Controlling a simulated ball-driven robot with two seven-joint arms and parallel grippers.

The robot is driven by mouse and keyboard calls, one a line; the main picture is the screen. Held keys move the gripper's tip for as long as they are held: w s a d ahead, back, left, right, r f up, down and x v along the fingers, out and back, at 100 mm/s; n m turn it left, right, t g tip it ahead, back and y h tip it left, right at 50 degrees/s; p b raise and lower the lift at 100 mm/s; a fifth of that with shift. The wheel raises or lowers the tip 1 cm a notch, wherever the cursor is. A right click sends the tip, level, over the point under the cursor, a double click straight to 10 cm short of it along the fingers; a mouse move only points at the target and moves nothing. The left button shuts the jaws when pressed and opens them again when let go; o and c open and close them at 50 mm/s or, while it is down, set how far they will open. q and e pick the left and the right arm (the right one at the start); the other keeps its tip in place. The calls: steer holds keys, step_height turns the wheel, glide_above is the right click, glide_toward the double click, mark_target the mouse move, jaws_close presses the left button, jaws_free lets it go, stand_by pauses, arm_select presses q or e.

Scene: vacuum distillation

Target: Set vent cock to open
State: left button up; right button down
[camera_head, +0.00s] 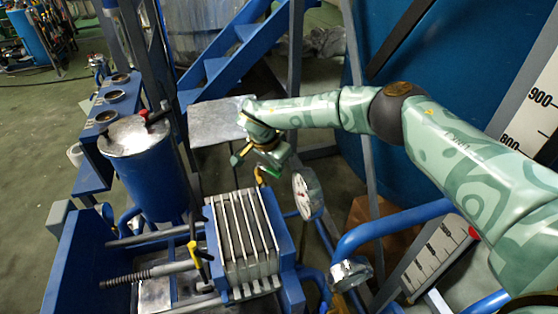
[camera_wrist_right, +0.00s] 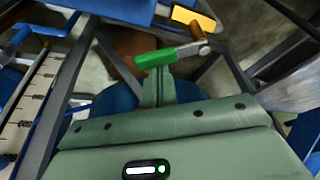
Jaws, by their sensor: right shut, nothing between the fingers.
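A bright green lever handle (camera_wrist_right: 170,54), which I take to be the vent cock handle, shows in the right wrist view with a grey metal pivot at its right end. It lies crosswise just at the tips of my shut right gripper (camera_wrist_right: 157,78), which has nothing between its fingers. Whether the fingers touch the handle I cannot tell. A yellow piece (camera_wrist_right: 193,19) is beyond the pivot. My left gripper is not in view.
A round white-faced gauge (camera_head: 302,196) stands close to the right gripper. A plate stack (camera_head: 242,235) in a blue frame is below. A blue vessel (camera_head: 150,172) with a metal lid is at left, a grey plate (camera_head: 215,122) behind. A blue pipe (camera_head: 390,228) runs at right.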

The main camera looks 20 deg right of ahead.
steer(key=m, duration=0.1)
steer(key=a+m, duration=0.1)
steer(key=shift+s+a+m+g, duration=0.1)
steer(key=shift+s+m+g, duration=0.2)
steer(key=shift+s+g, duration=0.1)
steer(key=shift+s+a+f+m+g, duration=0.15)
steer(key=shift+a+m+g, duration=0.15)
steer(key=shift+m, duration=0.45)
steer(key=shift+s+a+r+m+g, duration=0.1)
steer(key=shift+a+m+g, duration=0.15)
steer(key=shift+m, duration=0.5)
steer(key=shift+a, duration=0.1)
